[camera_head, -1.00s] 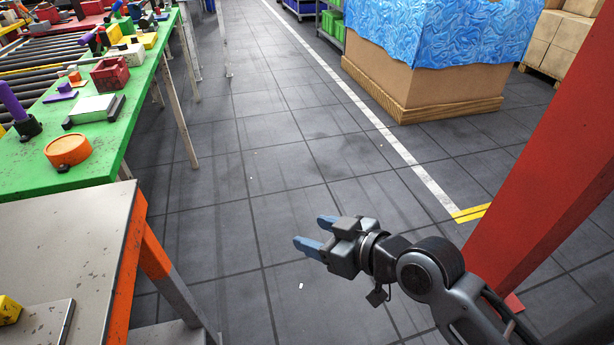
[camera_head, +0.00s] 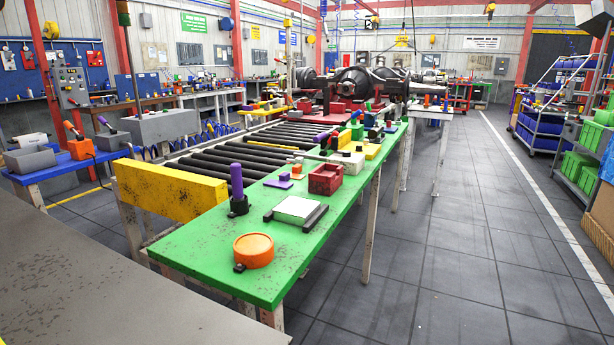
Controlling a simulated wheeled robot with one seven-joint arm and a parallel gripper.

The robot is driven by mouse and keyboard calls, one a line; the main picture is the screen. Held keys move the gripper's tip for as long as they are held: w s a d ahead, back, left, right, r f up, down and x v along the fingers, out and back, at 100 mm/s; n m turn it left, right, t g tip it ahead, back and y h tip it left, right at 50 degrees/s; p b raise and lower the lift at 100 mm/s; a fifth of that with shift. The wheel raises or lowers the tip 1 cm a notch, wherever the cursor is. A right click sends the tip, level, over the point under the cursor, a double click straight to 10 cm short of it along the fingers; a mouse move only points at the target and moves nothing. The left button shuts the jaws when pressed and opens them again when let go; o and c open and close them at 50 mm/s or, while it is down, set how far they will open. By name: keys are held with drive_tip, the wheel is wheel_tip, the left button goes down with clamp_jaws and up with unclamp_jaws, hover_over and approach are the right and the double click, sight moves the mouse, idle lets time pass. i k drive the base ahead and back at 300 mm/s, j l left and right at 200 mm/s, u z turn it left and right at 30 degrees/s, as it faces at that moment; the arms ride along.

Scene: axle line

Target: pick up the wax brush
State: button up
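I cannot tell for sure which item is the wax brush. An upright purple handle on a dark base (camera_head: 237,183) stands on the green table (camera_head: 200,247) and may be a brush. Near it on the same table are an orange round container (camera_head: 253,250), a white-topped block in a dark holder (camera_head: 296,211), a purple flat piece (camera_head: 285,182) and a red open box (camera_head: 325,179). Smaller coloured items stand farther back and are too small to name. My gripper is outside the present head view.
A grey tabletop (camera_head: 90,290) fills the lower left. A yellow beam (camera_head: 170,188) and black rollers (camera_head: 225,160) run behind the green table. A blue table (camera_head: 60,172) with tools stands at left. Tiled floor (camera_head: 470,260) is clear at right, beside shelves with green bins (camera_head: 573,165).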

sight(235, 168)
drive_tip(key=i+l+z, duration=0.25)
drive_tip(key=i+z, duration=0.2)
drive_tip(key=i, duration=0.2)
drive_tip(key=i+z, duration=0.4)
drive_tip(key=i, duration=0.3)
drive_tip(key=i+l+u, duration=0.1)
drive_tip(key=i+u, duration=0.3)
drive_tip(key=i, duration=0.15)
drive_tip(key=i+l+u, duration=0.25)
drive_tip(key=i+u, duration=0.15)
drive_tip(key=i, duration=0.1)
